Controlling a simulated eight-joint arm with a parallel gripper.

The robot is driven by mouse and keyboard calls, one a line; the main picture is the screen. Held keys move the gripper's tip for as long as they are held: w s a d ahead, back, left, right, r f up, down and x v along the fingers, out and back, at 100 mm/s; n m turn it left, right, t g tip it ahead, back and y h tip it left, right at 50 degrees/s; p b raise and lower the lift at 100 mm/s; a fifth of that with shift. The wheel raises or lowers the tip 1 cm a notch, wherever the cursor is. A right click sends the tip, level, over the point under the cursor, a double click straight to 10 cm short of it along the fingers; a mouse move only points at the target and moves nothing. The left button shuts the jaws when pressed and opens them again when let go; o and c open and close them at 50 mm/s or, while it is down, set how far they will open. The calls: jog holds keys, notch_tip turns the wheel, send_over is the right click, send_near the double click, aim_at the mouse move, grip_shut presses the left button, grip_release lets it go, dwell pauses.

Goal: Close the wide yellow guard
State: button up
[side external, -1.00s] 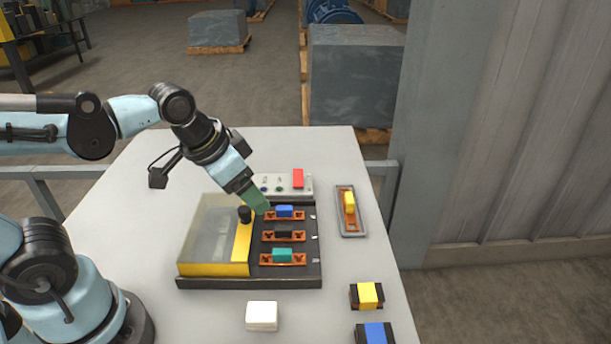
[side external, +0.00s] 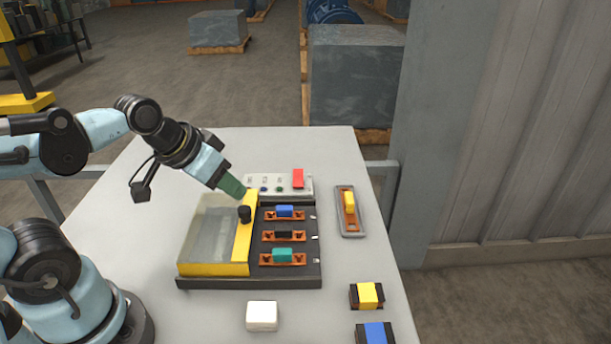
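The wide yellow guard (side external: 242,245) has clear panels and a black knob (side external: 244,214) on its yellow strip. It sits over the left part of the dark base (side external: 290,282). The right part of the base is uncovered, with three orange holders in a column. My gripper (side external: 233,187) points down and right, just above and left of the knob in the picture. I cannot tell whether it touches the guard. Its finger gap is hidden.
A grey tray (side external: 350,222) with a yellow block is to the right. A white block (side external: 262,316), a yellow-black block (side external: 367,295) and a blue-black block (side external: 375,333) lie in front.

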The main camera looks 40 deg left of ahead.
jog(key=s+a+n, duration=0.1)
jog(key=s+a, duration=0.1)
jog(key=s+a+n+g, duration=0.1)
jog(key=s+a, duration=0.1)
jog(key=shift+a+f+h, duration=0.15)
jog(key=shift+a+h, duration=0.2)
jog(key=shift+h, duration=0.05)
grip_shut()
jog(key=s+a+r+n+h, duration=0.1)
jog(key=s+a+r+n, duration=0.1)
jog(key=s, duration=0.2)
jog(key=t, duration=0.1)
send_near(227, 223)
jog(key=shift+h, duration=0.4)
jog(key=shift+w+a+f, duration=0.55)
jog(key=shift+w+f, duration=0.3)
jog(key=shift+f, duration=0.05)
jog(key=shift+w+a+f, duration=0.55)
jog(key=shift+w+f, duration=0.25)
jog(key=shift+f, duration=0.15)
jog(key=shift+w+d, duration=0.5)
jog(key=shift+d, duration=0.35)
jog(key=shift+w+d, duration=0.45)
jog(key=shift+d, duration=0.45)
jog(key=shift+w, duration=0.1)
jog(key=w+d, duration=0.9)
jog(key=shift+w+d, duration=0.2)
jog(key=shift+d, duration=0.05)
